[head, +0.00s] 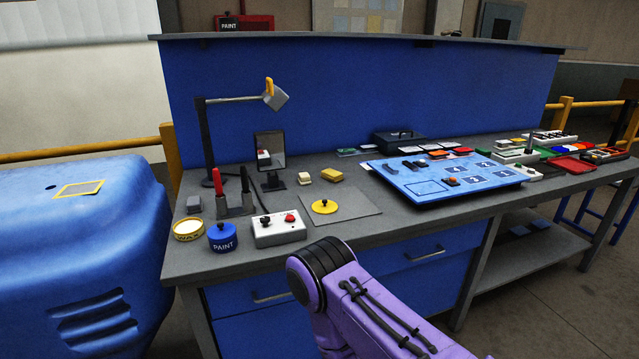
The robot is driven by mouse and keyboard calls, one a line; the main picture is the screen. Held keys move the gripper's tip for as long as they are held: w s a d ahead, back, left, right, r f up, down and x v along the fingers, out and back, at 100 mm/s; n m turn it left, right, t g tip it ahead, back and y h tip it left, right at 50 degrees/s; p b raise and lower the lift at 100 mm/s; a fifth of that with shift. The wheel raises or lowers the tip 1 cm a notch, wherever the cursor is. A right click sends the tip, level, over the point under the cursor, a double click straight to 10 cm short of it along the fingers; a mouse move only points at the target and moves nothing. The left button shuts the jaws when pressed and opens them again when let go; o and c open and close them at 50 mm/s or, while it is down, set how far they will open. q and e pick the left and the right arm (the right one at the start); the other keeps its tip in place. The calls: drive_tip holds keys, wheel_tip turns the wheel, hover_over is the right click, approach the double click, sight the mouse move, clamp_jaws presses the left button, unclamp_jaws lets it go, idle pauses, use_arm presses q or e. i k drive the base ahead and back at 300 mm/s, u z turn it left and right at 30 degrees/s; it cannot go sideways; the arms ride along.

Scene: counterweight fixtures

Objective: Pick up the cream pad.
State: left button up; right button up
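The cream pad (304,178) is a small pale block lying on the grey workbench top, in the left half of the head view. It sits just left of a yellow block (332,174) and right of a small dark stand with a mirror or screen (270,150). Nothing covers it. A purple link of my own arm with a dark joint shows at the bottom centre, in front of the bench and well apart from the pad. Neither of my grippers is in view.
Near the pad are a grey mat (355,207) with a yellow knobbed disc (324,206), a white button box (279,230), a blue paint tin (222,237) and a desk lamp (205,140). A light-blue panel (425,187) lies to the right. A blue wall (350,100) backs the bench.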

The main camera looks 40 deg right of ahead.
sight(304, 178)
drive_tip(key=z, duration=1.65)
